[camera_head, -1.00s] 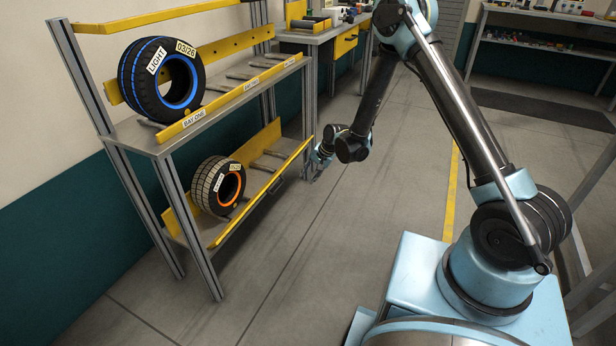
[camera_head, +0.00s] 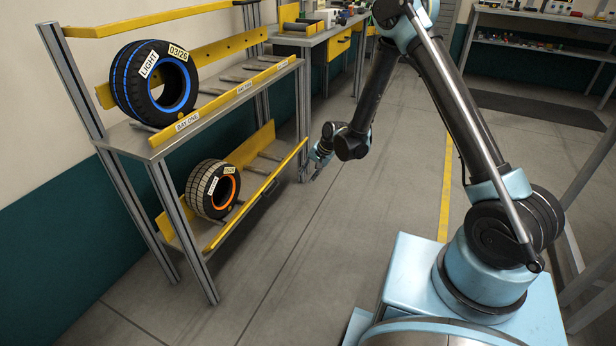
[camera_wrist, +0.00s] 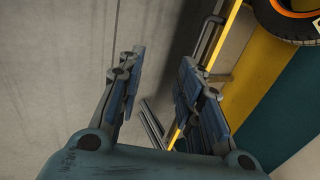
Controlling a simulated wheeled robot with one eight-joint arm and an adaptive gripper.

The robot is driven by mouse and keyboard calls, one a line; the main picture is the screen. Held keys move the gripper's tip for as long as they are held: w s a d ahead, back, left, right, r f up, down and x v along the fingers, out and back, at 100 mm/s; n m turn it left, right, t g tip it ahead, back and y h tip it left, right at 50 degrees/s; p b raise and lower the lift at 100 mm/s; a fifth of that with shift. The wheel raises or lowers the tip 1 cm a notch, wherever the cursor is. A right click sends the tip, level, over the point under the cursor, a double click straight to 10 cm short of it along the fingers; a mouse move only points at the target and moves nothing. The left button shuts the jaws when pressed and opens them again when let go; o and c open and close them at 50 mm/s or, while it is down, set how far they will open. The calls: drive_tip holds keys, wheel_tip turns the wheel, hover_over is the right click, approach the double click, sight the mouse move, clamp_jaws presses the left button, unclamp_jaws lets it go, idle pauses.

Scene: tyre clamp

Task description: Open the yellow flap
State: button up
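The likely yellow flap is the long yellow front board (camera_head: 236,222) on the lower shelf of the rack. It stands upright along the shelf edge. In the wrist view a yellow strip (camera_wrist: 222,40) runs down past the right finger, with a bent grey bar (camera_wrist: 207,38) in front of it that looks like a handle. My gripper (camera_wrist: 163,80) is open and empty, its fingers apart with grey floor between them. The bar lies up and to the right of the fingertips, outside the gap. In the head view my gripper (camera_head: 308,176) is low by the board's far end, small there.
A tyre with an orange rim (camera_head: 213,189) sits on the lower shelf, and one with a blue rim (camera_head: 154,83) on the upper shelf. A rack post (camera_head: 302,100) stands close to my gripper. A workbench (camera_head: 320,40) is behind. The floor (camera_head: 340,240) right of the rack is clear.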

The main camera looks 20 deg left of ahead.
drive_tip(key=v, duration=1)
drive_tip(key=shift+d+r, duration=0.15)
drive_tip(key=shift+r, duration=0.05)
